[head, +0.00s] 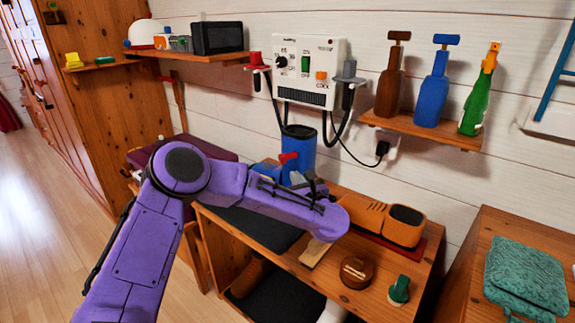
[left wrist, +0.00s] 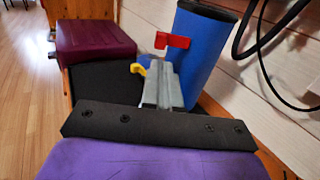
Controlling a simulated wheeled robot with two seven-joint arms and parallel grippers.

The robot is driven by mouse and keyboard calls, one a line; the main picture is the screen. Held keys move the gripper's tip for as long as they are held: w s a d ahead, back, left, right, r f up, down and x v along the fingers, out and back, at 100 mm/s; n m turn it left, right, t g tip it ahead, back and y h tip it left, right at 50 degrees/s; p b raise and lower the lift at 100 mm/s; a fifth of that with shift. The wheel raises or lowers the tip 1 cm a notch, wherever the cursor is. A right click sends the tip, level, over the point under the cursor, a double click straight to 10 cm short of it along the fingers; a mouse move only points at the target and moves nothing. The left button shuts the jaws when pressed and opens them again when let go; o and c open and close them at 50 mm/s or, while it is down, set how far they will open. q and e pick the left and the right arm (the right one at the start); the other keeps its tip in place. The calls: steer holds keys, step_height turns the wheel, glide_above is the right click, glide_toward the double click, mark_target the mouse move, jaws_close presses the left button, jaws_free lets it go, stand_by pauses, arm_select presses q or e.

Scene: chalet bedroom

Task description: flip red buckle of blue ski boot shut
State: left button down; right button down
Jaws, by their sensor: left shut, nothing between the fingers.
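The blue ski boot (head: 300,143) stands upright on the dark mat of the low wooden bench, near the wall. Its red buckle (head: 289,157) sticks out from the shaft on the left. In the left wrist view the boot (left wrist: 203,48) is at top right, and the red buckle (left wrist: 176,41) juts left from it. My left gripper (left wrist: 164,68) is shut and empty; its grey fingers point at the boot just below the buckle in the picture. I cannot tell whether they touch. A small yellow piece (left wrist: 145,65) shows beside the fingertips. My purple arm hides the boot's lower part in the head view.
A white control box (head: 309,72) with hanging cables is on the wall behind the boot. A maroon box (left wrist: 95,45) lies left of it. An orange holder (head: 370,215), brown round tin (head: 356,271) and green knob (head: 400,289) sit on the bench to the right.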

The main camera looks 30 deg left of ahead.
mark_target(284, 162)
arm_select(q)
steer(key=p+x, duration=0.1)
steer(key=x, duration=0.7)
steer(key=shift+d, duration=0.1)
arm_select(e)
steer(key=shift+r, duration=0.65)
arm_select(q)
steer(key=shift+f, duration=0.1)
arm_select(e)
steer(key=shift+f, duration=0.2)
